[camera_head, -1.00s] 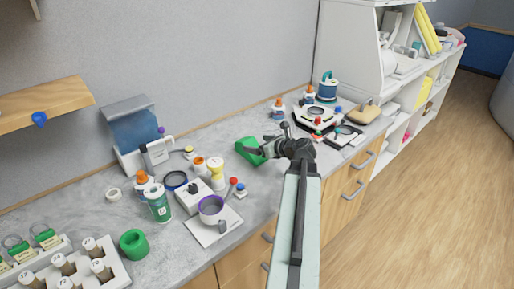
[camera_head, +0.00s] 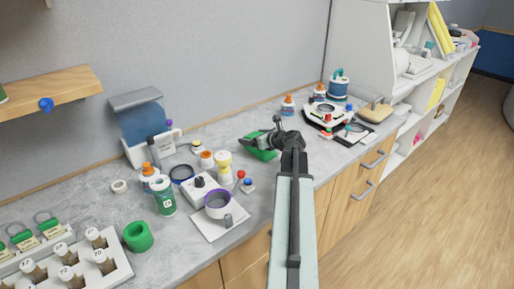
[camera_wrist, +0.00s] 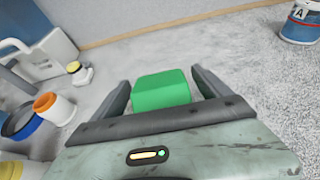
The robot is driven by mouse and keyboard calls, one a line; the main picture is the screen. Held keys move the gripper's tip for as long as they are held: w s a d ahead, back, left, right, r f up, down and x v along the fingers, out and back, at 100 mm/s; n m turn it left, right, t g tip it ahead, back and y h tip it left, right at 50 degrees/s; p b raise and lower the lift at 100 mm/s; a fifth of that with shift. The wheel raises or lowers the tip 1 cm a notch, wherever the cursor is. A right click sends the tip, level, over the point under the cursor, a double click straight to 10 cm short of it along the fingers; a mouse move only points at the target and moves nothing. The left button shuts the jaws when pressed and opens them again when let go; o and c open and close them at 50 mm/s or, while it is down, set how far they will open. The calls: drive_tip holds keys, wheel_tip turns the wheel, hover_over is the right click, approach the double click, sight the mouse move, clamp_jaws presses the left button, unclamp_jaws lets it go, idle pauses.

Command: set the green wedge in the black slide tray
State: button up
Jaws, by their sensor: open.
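The green wedge (camera_head: 260,153) lies on the grey counter, partly hidden by my gripper (camera_head: 263,141) in the head view. In the wrist view the wedge (camera_wrist: 160,90) sits between the two dark fingers of my open gripper (camera_wrist: 160,79). Gaps show on both sides of the wedge, the right one wider near the fingertips. A dark flat piece (camera_head: 352,135) at the right end of the counter may be the black slide tray; I cannot tell for sure.
A white-and-black device (camera_head: 325,115) and glue bottles stand right of the wedge near the wall. Bottles, a purple-rimmed cup (camera_head: 217,204) and a green ring (camera_head: 138,236) crowd the left. The counter just around the wedge is clear.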

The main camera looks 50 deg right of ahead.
drive_tip(key=c, duration=1.6)
